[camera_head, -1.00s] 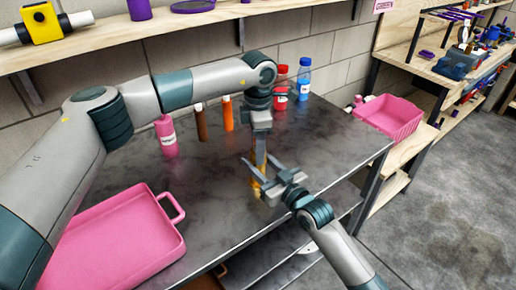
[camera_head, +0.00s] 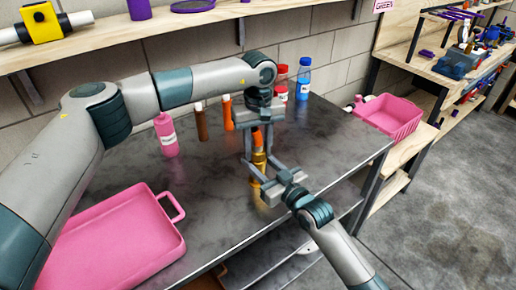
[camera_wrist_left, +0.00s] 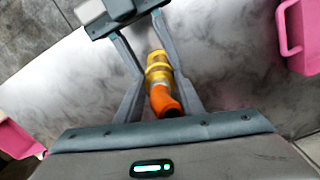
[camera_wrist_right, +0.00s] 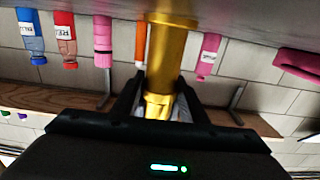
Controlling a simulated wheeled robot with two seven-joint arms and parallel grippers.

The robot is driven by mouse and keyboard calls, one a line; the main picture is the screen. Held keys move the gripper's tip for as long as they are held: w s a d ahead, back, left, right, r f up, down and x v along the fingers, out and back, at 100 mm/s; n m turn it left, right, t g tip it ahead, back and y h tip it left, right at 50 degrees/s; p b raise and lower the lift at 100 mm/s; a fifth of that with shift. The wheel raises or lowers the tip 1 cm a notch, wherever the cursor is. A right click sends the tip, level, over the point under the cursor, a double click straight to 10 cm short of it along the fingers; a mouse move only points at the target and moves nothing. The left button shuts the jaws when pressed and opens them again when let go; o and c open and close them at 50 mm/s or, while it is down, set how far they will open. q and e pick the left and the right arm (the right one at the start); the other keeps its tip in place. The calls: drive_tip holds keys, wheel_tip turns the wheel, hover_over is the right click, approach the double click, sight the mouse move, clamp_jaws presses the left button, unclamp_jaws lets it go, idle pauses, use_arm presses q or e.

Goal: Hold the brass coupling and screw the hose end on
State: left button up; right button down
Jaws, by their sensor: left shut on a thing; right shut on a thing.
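The brass coupling (camera_head: 258,158) stands upright on the dark metal table, with its foot on the tabletop. My right gripper (camera_head: 263,180) is shut around it from the front right; its jaws also show on the brass in the right wrist view (camera_wrist_right: 158,98). The orange hose end (camera_head: 257,138) sits at the top of the coupling, in line with it. My left gripper (camera_head: 258,150) comes from above with a finger on each side of the hose end and is shut on it. In the left wrist view the orange hose end (camera_wrist_left: 164,101) meets the brass (camera_wrist_left: 158,70); their threads are hidden.
A pink tray (camera_head: 177,248) lies at the table's left front. Pink (camera_head: 166,135), brown (camera_head: 202,123), orange, red and blue (camera_head: 304,77) bottles stand along the back. A pink bin (camera_head: 388,117) stands beyond the table's right end. The tabletop around the coupling is clear.

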use_arm(q)
drive_tip(key=o, duration=1.2)
drive_tip(key=shift+o, duration=0.2)
drive_tip(key=shift+r, duration=0.1)
wheel_tip(320, 180, up, 12)
drive_tip(key=shift+f, duration=0.1)
use_arm(e)
drive_tip(key=c, duration=1)
unclamp_jaws()
drive_tip(key=shift+s, duration=0.1)
use_arm(q)
wheel_tip(320, 180, down, 2)
drive_tip(key=shift+f+b, duration=0.1)
drive_tip(key=shift+b, duration=0.95)
use_arm(e)
drive_tip(key=v, duration=1.7)
drive_tip(key=shift+d, duration=0.15)
